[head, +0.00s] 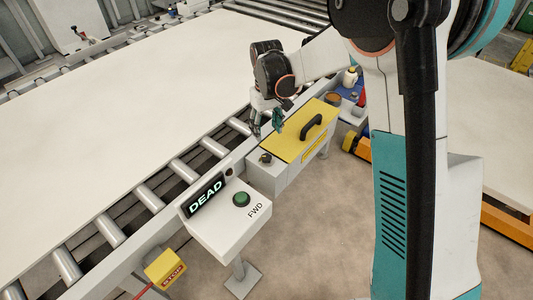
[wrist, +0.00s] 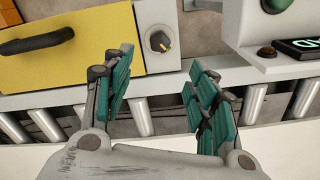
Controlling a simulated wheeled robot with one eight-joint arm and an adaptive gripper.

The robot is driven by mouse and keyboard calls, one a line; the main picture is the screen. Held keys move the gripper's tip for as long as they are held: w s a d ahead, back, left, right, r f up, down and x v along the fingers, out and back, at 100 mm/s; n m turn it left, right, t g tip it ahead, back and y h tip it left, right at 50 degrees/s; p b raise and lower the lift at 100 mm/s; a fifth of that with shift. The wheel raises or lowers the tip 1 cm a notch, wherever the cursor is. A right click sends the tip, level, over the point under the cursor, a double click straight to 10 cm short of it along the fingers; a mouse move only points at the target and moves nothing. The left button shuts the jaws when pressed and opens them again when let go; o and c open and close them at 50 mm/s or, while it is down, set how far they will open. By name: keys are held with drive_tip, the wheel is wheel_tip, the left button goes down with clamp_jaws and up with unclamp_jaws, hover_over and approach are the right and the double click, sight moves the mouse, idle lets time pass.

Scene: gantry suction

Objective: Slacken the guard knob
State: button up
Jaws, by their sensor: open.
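The guard knob (head: 266,158) is a small dark knob on the pale end of a box with a yellow lid (head: 290,130). In the wrist view the knob (wrist: 160,41) shows a round dial with a yellowish mark, just beyond the fingertips and between their lines. My gripper (head: 266,124) has teal finger pads and is over the conveyor-side edge of the yellow lid. In the wrist view my gripper (wrist: 160,62) is open and empty, its fingers spread wide. It appears apart from the knob.
A black handle (head: 311,127) stands up from the yellow lid. A console with a lit DEAD display (head: 205,195) and green FWD button (head: 241,199) stands beside the box. A yellow STOP box (head: 166,268) is lower left. Conveyor rollers (head: 185,170) carry a large pale board (head: 120,110).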

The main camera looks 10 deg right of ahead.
sight(267, 156)
wheel_tip(267, 156, down, 13)
drive_tip(key=b, duration=0.4)
drive_tip(key=shift+c, duration=0.6)
drive_tip(key=c, duration=1)
